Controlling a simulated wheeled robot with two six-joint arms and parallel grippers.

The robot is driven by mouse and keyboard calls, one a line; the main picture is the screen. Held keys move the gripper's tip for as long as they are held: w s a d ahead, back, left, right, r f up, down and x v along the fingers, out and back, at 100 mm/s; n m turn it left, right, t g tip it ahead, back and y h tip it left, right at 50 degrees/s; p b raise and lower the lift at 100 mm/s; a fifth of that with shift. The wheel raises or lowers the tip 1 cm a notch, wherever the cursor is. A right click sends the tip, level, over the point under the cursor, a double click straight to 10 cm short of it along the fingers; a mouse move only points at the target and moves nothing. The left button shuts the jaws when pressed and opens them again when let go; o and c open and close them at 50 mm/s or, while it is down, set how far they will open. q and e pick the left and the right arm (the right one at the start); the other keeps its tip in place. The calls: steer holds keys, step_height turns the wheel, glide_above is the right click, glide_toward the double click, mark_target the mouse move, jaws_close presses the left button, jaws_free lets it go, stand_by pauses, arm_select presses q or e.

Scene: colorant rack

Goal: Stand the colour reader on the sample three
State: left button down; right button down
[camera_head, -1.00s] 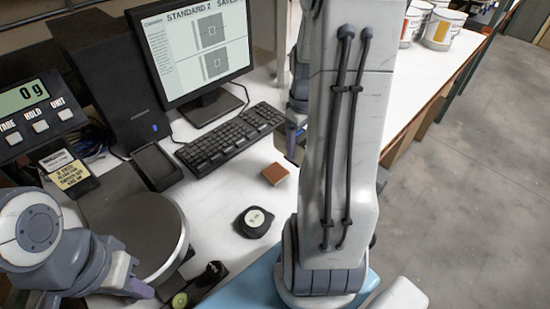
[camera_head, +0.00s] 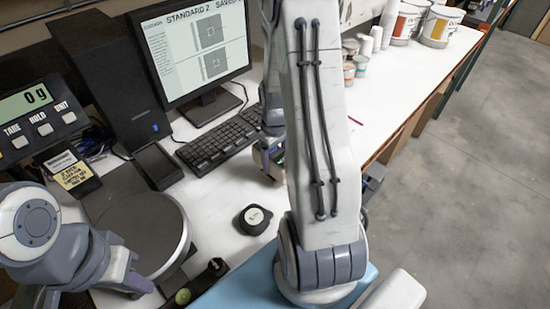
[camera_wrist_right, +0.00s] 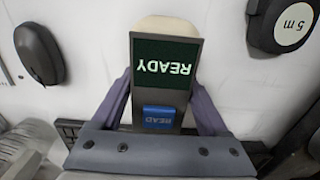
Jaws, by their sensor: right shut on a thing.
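The colour reader (camera_wrist_right: 165,82) is dark grey, with a screen reading READY and a blue READ button, upside down in the right wrist view. My right gripper (camera_wrist_right: 160,95) is shut on it, one purple finger on each side. A pale rounded end shows beyond its screen; I cannot tell if it belongs to the reader. In the head view my right gripper (camera_head: 270,162) is partly hidden behind its own arm, over the white bench near the keyboard. I cannot make out sample three. My left gripper (camera_head: 138,286) is low beside the round scale plate; its jaw opening is unclear.
A black tape measure (camera_head: 255,219) lies on the bench and also shows in the right wrist view (camera_wrist_right: 285,26). The keyboard (camera_head: 222,140), monitor (camera_head: 195,45) and scale plate (camera_head: 145,232) stand left. Cups and paint cans (camera_head: 440,27) stand at the back right.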

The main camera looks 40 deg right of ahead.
steer(key=shift+f, duration=0.15)
jaws_free()
